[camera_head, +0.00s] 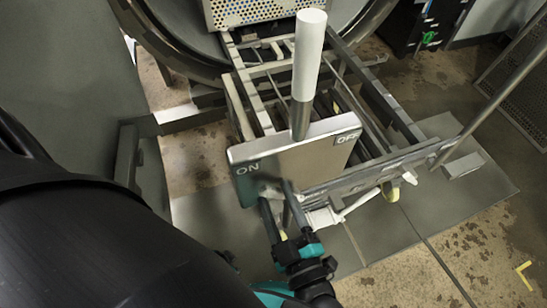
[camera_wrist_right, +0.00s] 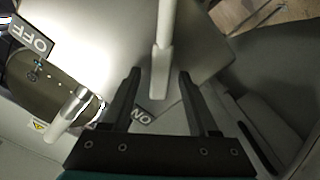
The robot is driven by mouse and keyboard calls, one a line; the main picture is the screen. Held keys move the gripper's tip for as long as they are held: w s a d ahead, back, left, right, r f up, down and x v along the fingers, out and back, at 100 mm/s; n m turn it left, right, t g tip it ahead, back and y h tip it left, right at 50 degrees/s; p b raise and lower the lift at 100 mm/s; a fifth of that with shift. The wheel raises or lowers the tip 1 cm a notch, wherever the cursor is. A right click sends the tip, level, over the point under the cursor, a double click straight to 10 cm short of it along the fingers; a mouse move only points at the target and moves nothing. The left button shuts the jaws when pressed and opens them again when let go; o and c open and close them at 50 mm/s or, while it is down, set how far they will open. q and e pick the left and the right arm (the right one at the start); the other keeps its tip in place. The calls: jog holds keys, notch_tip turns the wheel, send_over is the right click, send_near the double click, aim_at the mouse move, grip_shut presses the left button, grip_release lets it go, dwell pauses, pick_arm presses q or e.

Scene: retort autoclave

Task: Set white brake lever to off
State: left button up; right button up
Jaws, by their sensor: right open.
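The white brake lever (camera_head: 308,55) has a thick white grip on a steel shaft. It stands nearly upright from the top of a grey box (camera_head: 300,163), between the ON label (camera_head: 247,169) at left and the OFF label (camera_head: 348,138) at right. In the right wrist view the lever (camera_wrist_right: 67,114) shows at lower left, outside the fingers. My right gripper (camera_head: 276,195) is open, low in front of the box near its ON side and well below the grip. In the right wrist view its fingers (camera_wrist_right: 158,76) stand apart, with a white bar (camera_wrist_right: 165,40) between them in the picture.
A metal rail frame (camera_head: 390,110) lies behind the box, leading to the round retort opening (camera_head: 185,40) and a perforated basket (camera_head: 245,12). A slanted steel rod (camera_head: 495,103) stands at right. A grey panel (camera_head: 75,90) fills the left side. Open floor shows at lower right.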

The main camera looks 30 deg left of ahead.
jog(key=shift+x, duration=1.05)
jog(key=shift+c, duration=0.2)
grip_shut()
dwell(0.5)
